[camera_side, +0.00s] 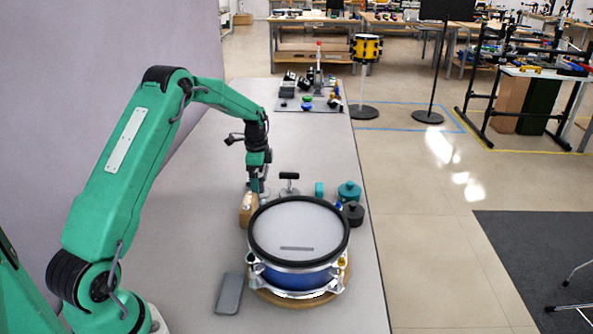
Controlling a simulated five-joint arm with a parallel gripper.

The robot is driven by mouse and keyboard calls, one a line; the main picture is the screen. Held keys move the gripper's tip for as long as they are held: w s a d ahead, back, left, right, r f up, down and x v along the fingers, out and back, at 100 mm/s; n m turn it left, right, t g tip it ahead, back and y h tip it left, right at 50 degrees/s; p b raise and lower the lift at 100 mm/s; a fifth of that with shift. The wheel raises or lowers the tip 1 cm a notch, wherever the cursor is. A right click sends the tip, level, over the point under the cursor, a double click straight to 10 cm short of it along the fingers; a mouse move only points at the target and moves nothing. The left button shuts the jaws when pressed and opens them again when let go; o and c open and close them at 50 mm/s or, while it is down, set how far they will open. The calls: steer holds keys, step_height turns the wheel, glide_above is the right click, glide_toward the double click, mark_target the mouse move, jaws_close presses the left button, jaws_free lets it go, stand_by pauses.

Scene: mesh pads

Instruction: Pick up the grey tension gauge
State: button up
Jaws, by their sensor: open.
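A dark grey round piece with a small top, which looks like the grey tension gauge (353,213), stands on the table just right of the drum's back rim. A similar teal piece (349,191) stands right behind it. My gripper (257,188) points down, open, at the back left of the drum, above or beside a tan wooden block (248,208). It is well left of the grey gauge, with the T-handled tool between them. I cannot tell whether its fingertips touch the block.
The blue drum (298,278) with a black rim rests on a round wooden base. A T-handled tool (289,182) and a small teal block (319,189) stand behind it. A flat grey slab (229,293) lies front left. The table's right edge is close to the gauge.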

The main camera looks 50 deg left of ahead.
steer(key=shift+c, duration=0.5)
steer(key=shift+r, duration=0.1)
steer(key=c, duration=1.4)
steer(key=shift+o, duration=0.2)
steer(key=shift+r, duration=0.1)
steer(key=shift+r, duration=0.5)
step_height(320, 180, up, 3)
steer(key=shift+d+r, duration=0.1)
steer(key=shift+d, duration=0.05)
steer(key=s+d+r, duration=0.1)
steer(key=d+r, duration=0.5)
steer(key=d, duration=0.5)
steer(key=shift+d+r, duration=0.2)
steer(key=shift+r, duration=0.1)
steer(key=shift+r, duration=0.1)
